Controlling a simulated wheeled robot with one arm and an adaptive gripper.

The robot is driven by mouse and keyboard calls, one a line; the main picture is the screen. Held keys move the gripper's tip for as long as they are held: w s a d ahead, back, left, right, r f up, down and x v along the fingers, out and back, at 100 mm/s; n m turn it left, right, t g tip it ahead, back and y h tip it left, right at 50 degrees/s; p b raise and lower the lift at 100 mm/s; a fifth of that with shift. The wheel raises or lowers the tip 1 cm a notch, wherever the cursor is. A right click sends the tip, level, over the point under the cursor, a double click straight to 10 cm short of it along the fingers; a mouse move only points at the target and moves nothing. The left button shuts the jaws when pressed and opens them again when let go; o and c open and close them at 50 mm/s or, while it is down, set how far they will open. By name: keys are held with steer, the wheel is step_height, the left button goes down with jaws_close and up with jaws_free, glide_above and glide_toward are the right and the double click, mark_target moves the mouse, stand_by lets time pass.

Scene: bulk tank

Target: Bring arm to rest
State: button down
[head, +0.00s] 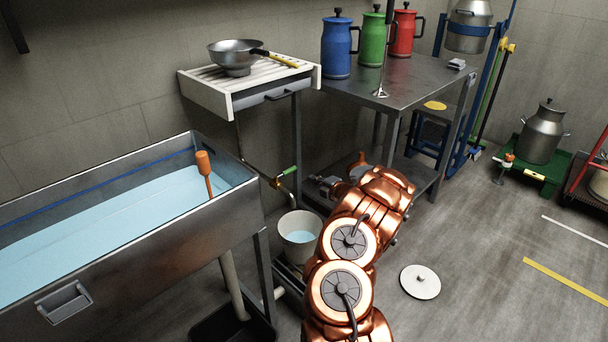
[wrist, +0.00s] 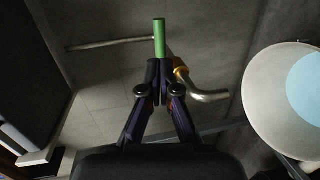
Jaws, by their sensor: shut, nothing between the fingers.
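My copper-coloured arm (head: 345,245) rises from the bottom of the head view and bends over at its top, in front of the lower shelf. The handle (head: 289,171) also shows in the head view, above a bent metal spout (head: 288,190).
A white bucket (head: 299,250) with pale blue liquid stands below the spout; it looms at right in the wrist view (wrist: 262,105). A steel tank (head: 150,240) stands left, a steel table (head: 420,85) behind. A round lid (head: 420,282) lies on the floor, open to the right.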

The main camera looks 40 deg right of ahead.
steer(key=shift+s+d+r+p, duration=0.1)
steer(key=shift+s+r+p, duration=0.1)
steer(key=shift+s, duration=0.8)
steer(key=shift+s+d+r+p, duration=0.1)
steer(key=shift+s+r, duration=0.1)
steer(key=shift+s, duration=0.75)
